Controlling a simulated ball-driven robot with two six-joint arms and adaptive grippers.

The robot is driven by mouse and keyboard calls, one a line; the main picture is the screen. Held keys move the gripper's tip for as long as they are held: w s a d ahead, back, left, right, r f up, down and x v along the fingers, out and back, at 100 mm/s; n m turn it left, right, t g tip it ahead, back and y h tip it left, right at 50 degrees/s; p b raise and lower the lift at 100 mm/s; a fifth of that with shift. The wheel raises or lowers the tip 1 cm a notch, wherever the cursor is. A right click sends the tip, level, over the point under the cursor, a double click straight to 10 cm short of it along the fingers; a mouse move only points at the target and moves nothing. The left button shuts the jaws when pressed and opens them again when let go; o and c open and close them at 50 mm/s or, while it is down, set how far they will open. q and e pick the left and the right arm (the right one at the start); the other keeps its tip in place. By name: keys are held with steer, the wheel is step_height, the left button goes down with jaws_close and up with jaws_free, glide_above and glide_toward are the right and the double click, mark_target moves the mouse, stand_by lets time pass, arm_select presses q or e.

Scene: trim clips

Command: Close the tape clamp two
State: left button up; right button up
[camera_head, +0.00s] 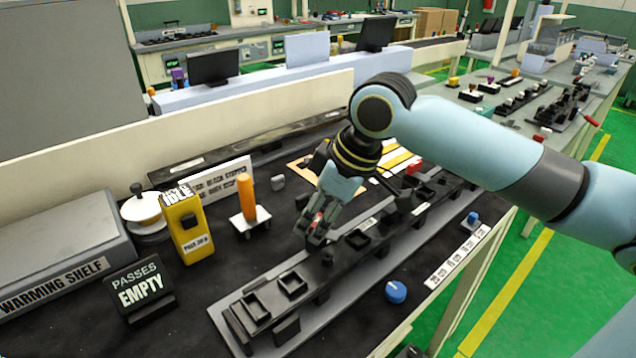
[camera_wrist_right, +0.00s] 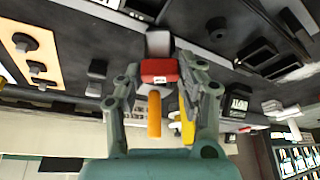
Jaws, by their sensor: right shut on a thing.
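A long dark fixture rail (camera_head: 262,305) with several black blocks and square clips lies on a grey plate along the bench. My right gripper (camera_head: 316,236) comes down over the middle of this rail. Its fingers are closed around a small red piece with a white label (camera_wrist_right: 158,70), which looks like a clamp handle. A bit of that red shows between the fingers in the head view. The fingers hide most of the clamp, and its number cannot be read. Another red handle (camera_head: 413,168) stands farther along the rail. My left gripper is not in view.
A blue knob (camera_head: 396,291) and a white numbered strip (camera_head: 457,256) lie in front of the rail. An orange post (camera_head: 246,197), a yellow box (camera_head: 188,228), a "PASSES EMPTY" sign (camera_head: 140,287) and a warming shelf (camera_head: 62,262) stand on the left.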

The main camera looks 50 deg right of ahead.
steer(key=m+h+p, duration=0.1)
steer(key=m+p, duration=0.1)
steer(key=p, duration=0.1)
steer(key=m+p, duration=0.2)
steer(key=p, duration=0.2)
steer(key=shift+a+r+m+h, duration=0.15)
steer(key=shift+r+m+h, duration=0.05)
steer(key=shift+m+h, duration=0.2)
steer(key=shift+f+m+h+p, duration=0.15)
steer(key=shift+m+h+p, duration=0.15)
steer(key=shift+m+p, duration=0.5)
steer(key=o, duration=1.2)
steer(key=shift+c, duration=0.2)
steer(key=shift+t, duration=0.3)
steer(key=v, duration=1.2)
